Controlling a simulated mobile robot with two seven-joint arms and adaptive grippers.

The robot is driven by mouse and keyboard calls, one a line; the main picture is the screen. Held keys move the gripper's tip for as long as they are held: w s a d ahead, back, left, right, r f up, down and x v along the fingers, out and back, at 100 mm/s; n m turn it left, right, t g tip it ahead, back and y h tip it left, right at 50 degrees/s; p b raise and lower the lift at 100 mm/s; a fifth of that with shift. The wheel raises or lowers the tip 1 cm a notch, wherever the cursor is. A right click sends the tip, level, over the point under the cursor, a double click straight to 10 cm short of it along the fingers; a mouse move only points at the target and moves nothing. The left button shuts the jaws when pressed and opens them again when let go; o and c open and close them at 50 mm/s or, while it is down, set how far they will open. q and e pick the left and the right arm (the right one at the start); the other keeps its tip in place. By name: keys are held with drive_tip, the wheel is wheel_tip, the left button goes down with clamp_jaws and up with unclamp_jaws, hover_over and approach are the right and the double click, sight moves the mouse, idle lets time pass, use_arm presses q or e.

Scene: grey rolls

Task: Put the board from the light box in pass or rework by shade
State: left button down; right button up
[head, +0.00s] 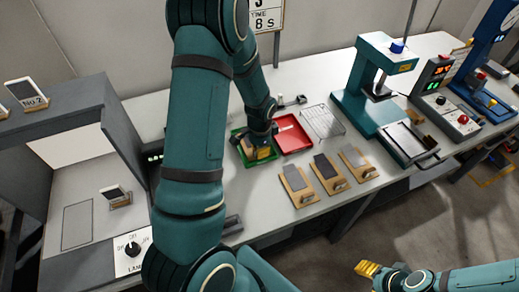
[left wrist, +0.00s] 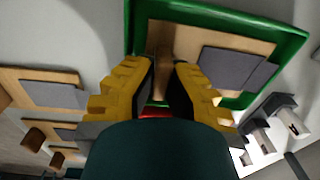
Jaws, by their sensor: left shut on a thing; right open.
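My left gripper (head: 258,152) is low over the green tray (head: 237,133), next to the red tray (head: 295,148). In the left wrist view, its yellow fingers (left wrist: 163,85) are shut on the board (left wrist: 185,42), a tan plate with a dark grey patch. The board is within the rim of the green tray (left wrist: 290,62); I cannot tell whether it touches the tray floor. The grey light box (head: 127,120) stands at the left, with a small card on a stand (head: 113,193) inside. My right gripper (head: 367,269) is open and empty, in front of the table.
Three tan boards with grey patches (head: 297,180) (head: 327,168) (head: 354,157) lie in front of the trays. A wire rack (head: 323,121) is right of the red tray. A teal press (head: 375,85) and control box (head: 440,98) stand farther right.

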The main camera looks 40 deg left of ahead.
use_arm(q)
drive_tip(key=c, duration=1.5)
unclamp_jaws()
drive_tip(key=shift+f, duration=0.1)
drive_tip(key=o, duration=0.4)
drive_tip(key=shift+c, duration=0.2)
drive_tip(key=shift+r, duration=0.25)
wheel_tip(320, 180, up, 12)
drive_tip(key=p, duration=0.2)
drive_tip(key=shift+d, duration=0.2)
drive_tip(key=shift+s+f, duration=0.1)
drive_tip(key=shift+s, duration=0.1)
